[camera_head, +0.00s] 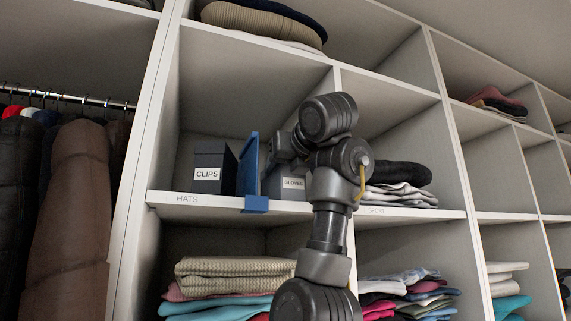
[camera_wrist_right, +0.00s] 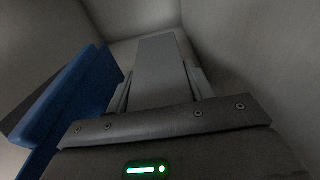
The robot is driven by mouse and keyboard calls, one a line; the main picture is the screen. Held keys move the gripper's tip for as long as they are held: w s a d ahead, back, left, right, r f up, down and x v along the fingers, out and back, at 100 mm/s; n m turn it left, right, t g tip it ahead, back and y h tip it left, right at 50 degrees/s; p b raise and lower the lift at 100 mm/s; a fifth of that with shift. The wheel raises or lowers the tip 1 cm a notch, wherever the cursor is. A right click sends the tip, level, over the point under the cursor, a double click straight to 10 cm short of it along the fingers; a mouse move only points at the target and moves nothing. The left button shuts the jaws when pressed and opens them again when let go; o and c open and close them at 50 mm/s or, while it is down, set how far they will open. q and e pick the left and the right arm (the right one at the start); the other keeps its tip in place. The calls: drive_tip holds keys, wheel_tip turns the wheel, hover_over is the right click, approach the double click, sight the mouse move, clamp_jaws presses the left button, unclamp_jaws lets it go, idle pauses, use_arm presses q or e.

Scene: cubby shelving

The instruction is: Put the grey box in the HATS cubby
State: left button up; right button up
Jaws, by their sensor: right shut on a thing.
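The grey box (camera_head: 292,184), with a GLOVES label, is inside the cubby marked HATS (camera_head: 165,197), just right of a blue divider (camera_head: 249,166). My right gripper (camera_head: 284,158) reaches into this cubby and is shut on the grey box. In the right wrist view the grey box (camera_wrist_right: 160,68) lies between my two fingers (camera_wrist_right: 160,92), with the blue divider (camera_wrist_right: 75,95) to its left. The box looks upright and at shelf level. I cannot tell whether it rests on the shelf. My arm hides its right part. My left gripper is not in view.
The divider's blue clip (camera_head: 256,204) hooks over the shelf edge. The SPORT cubby to the right holds folded clothes (camera_head: 400,194). Folded towels (camera_head: 235,270) fill the cubby below. Jackets (camera_head: 75,190) hang at left.

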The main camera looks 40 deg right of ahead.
drive_tip(key=shift+s, duration=0.4)
drive_tip(key=shift+w+f+b, duration=0.1)
drive_tip(key=shift+f+b, duration=0.15)
drive_tip(key=shift+b, duration=0.25)
drive_tip(key=o, duration=1.1)
drive_tip(key=shift+w, duration=0.15)
drive_tip(key=shift+r, duration=0.1)
drive_tip(key=shift+s+r, duration=0.1)
drive_tip(key=shift+s, duration=0.1)
